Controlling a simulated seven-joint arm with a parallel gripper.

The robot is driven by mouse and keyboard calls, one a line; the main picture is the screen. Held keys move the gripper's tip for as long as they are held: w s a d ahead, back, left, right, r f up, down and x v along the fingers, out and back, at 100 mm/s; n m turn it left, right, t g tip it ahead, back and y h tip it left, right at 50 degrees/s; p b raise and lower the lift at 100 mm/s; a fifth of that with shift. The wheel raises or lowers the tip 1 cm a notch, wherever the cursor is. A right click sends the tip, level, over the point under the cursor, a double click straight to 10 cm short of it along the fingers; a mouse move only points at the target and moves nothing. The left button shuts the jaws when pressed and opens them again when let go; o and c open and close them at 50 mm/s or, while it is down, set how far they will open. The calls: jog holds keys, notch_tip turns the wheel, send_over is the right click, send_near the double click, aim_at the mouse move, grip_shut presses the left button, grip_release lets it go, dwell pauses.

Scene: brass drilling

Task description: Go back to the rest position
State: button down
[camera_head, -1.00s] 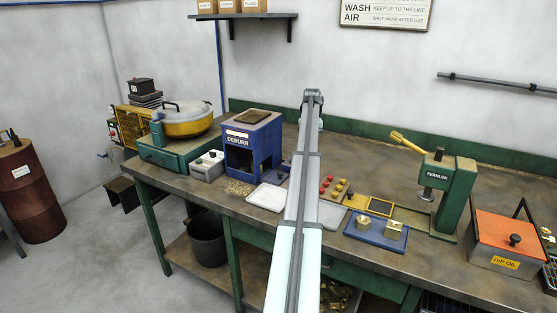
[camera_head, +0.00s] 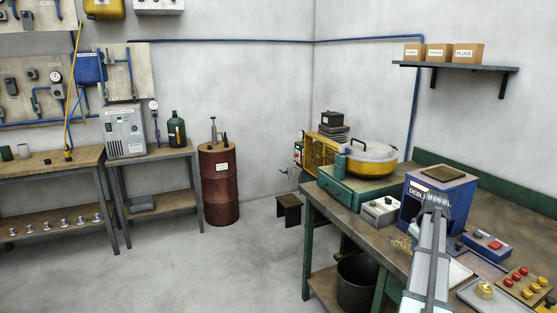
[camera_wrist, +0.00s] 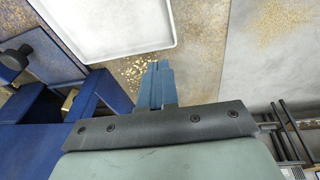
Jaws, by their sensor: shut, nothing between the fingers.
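My arm reaches up from the bottom right of the head view and overlaps the front of the blue deburr machine (camera_head: 455,195). The fingertips are hidden there. In the wrist view my gripper (camera_wrist: 157,82) shows blue-grey fingers closed together with nothing between them. Blue machine parts (camera_wrist: 95,95) lie left of the fingers in that view. A white tray (camera_wrist: 115,50) lies beyond the fingertips, with brass chips (camera_wrist: 140,70) scattered on the surface beside it.
A dark bin (camera_head: 357,283) stands below. A rust-red drum (camera_head: 220,185) stands left, with open floor between.

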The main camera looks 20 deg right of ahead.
jog(key=shift+n+t+y, duration=0.4)
jog(key=shift+t, duration=0.2)
jog(key=w+a, duration=0.2)
jog(key=w, duration=0.1)
jog(key=w+a, duration=0.5)
jog(key=w, duration=0.1)
jog(key=shift+w+a+f, duration=0.25)
jog(key=shift+w, duration=0.1)
jog(key=w+a+f+g+y, duration=0.1)
jog(key=w+a+f+y, duration=0.15)
jog(key=a+f, duration=1.45)
jog(key=s+a+f+g, duration=0.2)
jog(key=s+a+f, duration=0.3)
jog(key=a+f, duration=0.5)
jog(key=s+a+f+g, duration=0.2)
jog(key=s+a+f, duration=0.2)
jog(key=a+f, duration=0.55)
jog(key=s+a+f+g, duration=0.1)
jog(key=s+a+f, duration=0.3)
jog(key=s, duration=0.6)
jog(key=s+a+f+g+h, duration=0.1)
jog(key=s+a+f+g, duration=0.1)
jog(key=s+a+f, duration=0.2)
jog(key=s+a+f+g+h, duration=0.1)
jog(key=s+a+f, duration=0.3)
jog(key=s+a, duration=0.5)
jog(key=s+g, duration=0.1)
jog(key=s, duration=0.6)
jog(key=shift+s, duration=0.25)
